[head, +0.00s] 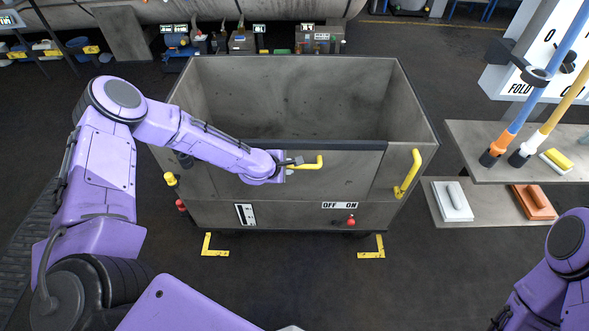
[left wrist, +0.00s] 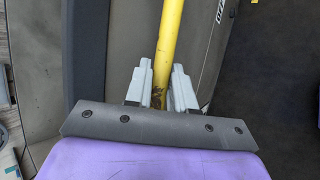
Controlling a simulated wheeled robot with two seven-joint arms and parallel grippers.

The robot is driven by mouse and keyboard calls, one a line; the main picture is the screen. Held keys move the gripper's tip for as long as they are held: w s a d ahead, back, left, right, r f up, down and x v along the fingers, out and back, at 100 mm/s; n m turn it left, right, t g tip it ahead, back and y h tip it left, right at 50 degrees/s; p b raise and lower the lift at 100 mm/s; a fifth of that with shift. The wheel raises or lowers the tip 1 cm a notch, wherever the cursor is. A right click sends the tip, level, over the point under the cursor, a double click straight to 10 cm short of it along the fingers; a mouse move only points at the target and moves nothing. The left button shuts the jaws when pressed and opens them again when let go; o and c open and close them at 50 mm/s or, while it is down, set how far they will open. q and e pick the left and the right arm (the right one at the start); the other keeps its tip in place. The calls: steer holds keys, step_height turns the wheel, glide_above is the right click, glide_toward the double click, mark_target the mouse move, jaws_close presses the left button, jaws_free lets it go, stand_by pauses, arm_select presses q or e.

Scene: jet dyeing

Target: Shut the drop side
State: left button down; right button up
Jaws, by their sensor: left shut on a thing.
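A grey metal wagon (head: 230,213) stands in front of me. Its drop side (head: 345,170) is the front panel with a dark top edge, which looks upright and about level with the side rims. I cannot tell whether it is latched. A yellow handle (head: 312,163) sticks out from this panel. My left gripper (head: 290,167) is shut on the handle. In the left wrist view, the fingers of my left gripper (left wrist: 160,88) are on both sides of the yellow handle (left wrist: 169,45). My right gripper is out of view; only part of that arm shows at lower right.
Another yellow handle (head: 408,174) is at the wagon's front right corner. A grey shelf (head: 490,150) with poles stands at right. Yellow floor marks (head: 372,248) lie before the wagon; the floor there is clear.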

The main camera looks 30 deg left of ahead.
arm_select(q)
steer(key=shift+w+a+r, duration=0.2)
steer(key=shift+w+a, duration=0.05)
steer(key=c, duration=1.1)
jaws_free()
steer(key=shift+o, duration=0.2)
steer(key=shift+r, duration=0.3)
steer(key=d+p+v, duration=0.1)
steer(key=v, duration=0.9)
steer(key=shift+s+a+f, duration=0.2)
steer(key=shift+s+a, duration=0.05)
steer(key=shift+a, duration=0.2)
